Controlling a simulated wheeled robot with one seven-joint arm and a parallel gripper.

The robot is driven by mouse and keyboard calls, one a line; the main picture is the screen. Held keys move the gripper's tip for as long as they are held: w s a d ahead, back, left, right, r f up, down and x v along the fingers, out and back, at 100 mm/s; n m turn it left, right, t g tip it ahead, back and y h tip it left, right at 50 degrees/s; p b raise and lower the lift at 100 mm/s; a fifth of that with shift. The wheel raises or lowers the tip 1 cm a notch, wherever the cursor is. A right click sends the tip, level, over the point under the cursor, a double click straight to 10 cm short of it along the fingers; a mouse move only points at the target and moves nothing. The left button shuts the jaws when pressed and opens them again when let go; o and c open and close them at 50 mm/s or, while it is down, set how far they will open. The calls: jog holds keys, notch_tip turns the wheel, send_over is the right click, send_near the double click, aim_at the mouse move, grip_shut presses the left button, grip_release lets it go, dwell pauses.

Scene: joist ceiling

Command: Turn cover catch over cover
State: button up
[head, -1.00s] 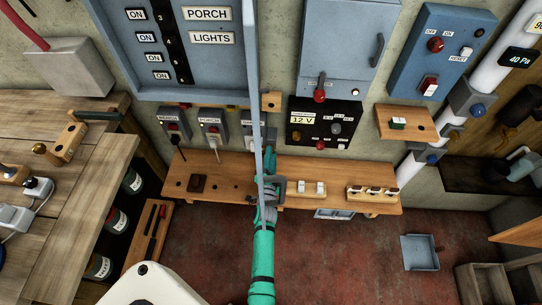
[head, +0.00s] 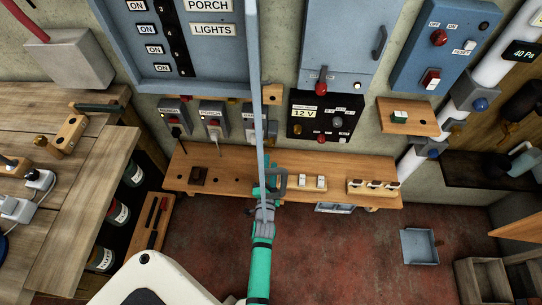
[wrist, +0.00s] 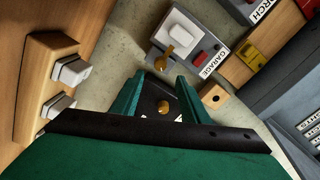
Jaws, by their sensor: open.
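A small wooden block with a dark hole or pivot (head: 272,95) sits at the lower right of the blue PORCH LIGHTS panel and looks like the cover catch; it also shows in the wrist view (wrist: 214,96). A long thin blue-grey strip (head: 255,90), perhaps the cover seen edge-on, runs down the head view and overlaps my gripper. My teal gripper (head: 268,186) is in front of the wooden shelf, below the block in the picture. In the wrist view its fingers (wrist: 157,92) are apart. A brass knob (wrist: 163,107) shows between them; its depth is unclear.
The GARAGE switch box (wrist: 187,48) is just beyond my fingers in the wrist view. The wooden shelf (head: 235,178) carries white switches (head: 312,182). A black 12 V box (head: 322,118) is mounted right of the strip. A workbench (head: 85,185) stands at left.

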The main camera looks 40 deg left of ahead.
jog(key=shift+v, duration=1.55)
jog(key=shift+a, duration=0.1)
jog(key=s+d+r+n+h, duration=0.1)
jog(key=s+d+h, duration=0.2)
jog(key=s+d, duration=0.55)
jog(key=s+d+r+n+h, duration=0.15)
jog(key=s+d, duration=0.45)
jog(key=d, duration=0.6)
jog(key=s+d+r+n+h, duration=0.3)
jog(key=s+d+r+h, duration=0.2)
jog(key=s+d+r, duration=0.5)
jog(key=s+r, duration=0.3)
jog(key=shift+d+r+n, duration=0.3)
jog(key=shift+r+n, duration=0.05)
jog(key=shift+r, duration=0.05)
